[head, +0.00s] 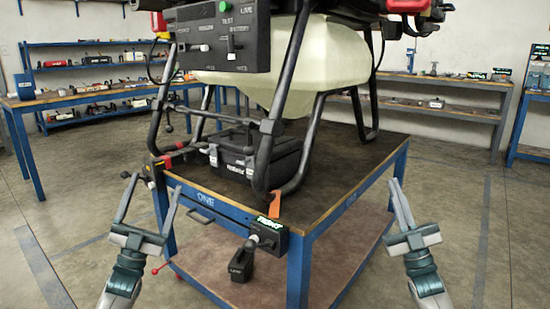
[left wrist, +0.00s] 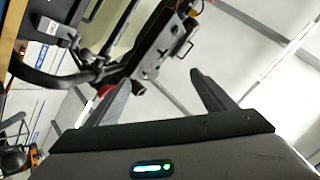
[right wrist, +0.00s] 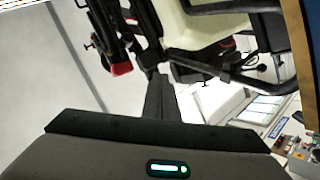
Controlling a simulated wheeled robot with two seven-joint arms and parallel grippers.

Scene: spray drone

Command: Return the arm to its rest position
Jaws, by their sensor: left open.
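My left gripper (head: 155,182) is raised in front of the left side of the blue table. Its two fingers are spread with nothing between them, and they also show apart in the left wrist view (left wrist: 160,80). My right gripper (head: 396,186) is raised at the right of the table, pointing up. Its fingers are together with nothing visible held, as the right wrist view (right wrist: 160,95) also shows. Both grippers look clear of the table and of the spray drone (head: 325,55) standing on it.
The blue table (head: 350,190) has a dark top. A black battery-like box (head: 262,157) sits under the drone between its legs. A small black panel (head: 268,236) with a lit label and a hanging black block (head: 240,264) are at the table's front. Open floor lies on both sides.

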